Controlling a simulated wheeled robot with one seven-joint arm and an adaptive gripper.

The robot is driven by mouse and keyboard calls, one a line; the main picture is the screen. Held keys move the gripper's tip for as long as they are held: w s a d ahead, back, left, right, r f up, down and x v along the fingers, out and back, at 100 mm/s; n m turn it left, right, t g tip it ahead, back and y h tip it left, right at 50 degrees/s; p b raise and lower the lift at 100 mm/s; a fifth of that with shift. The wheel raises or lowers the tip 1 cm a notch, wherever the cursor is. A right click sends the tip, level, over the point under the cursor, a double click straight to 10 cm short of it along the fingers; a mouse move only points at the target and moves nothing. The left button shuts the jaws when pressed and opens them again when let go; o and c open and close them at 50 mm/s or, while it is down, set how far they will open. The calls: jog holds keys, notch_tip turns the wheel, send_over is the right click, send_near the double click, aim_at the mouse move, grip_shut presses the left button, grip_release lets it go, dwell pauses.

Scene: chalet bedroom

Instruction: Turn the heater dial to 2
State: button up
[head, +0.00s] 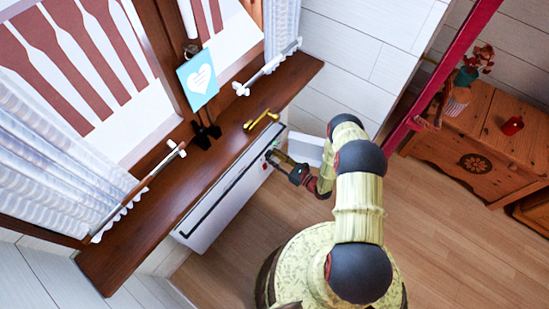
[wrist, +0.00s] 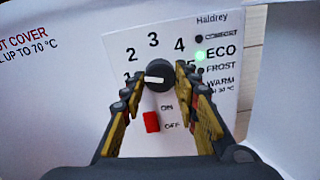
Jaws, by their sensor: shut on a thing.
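The heater (head: 212,212) is a white panel on the wall below the wooden sill. In the wrist view its control panel (wrist: 118,45) carries a dark round dial (wrist: 160,85) with a white mark. The mark lies nearly level and points left, towards the 1. The 2 is up and left of the dial, the 3 above it and the 4 up and right; the 5 is partly hidden by a finger. My gripper (wrist: 160,78) is shut on the dial, one finger on each side. In the head view my gripper (head: 281,163) reaches the heater's right end.
A red on/off switch (wrist: 151,121) sits just below the dial, between my fingers. A green light (wrist: 199,56) glows beside ECO. The wooden sill (head: 160,190) juts out above the heater. A wooden cabinet (head: 455,145) stands at the right, with clear floor between.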

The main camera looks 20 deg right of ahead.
jog(key=m, duration=0.5)
jog(key=shift+m, duration=0.3)
dwell(0.4)
jog(key=o, duration=1.2)
jog(key=shift+c, duration=0.2)
jog(key=v, duration=1.2)
jog(key=shift+r, duration=0.1)
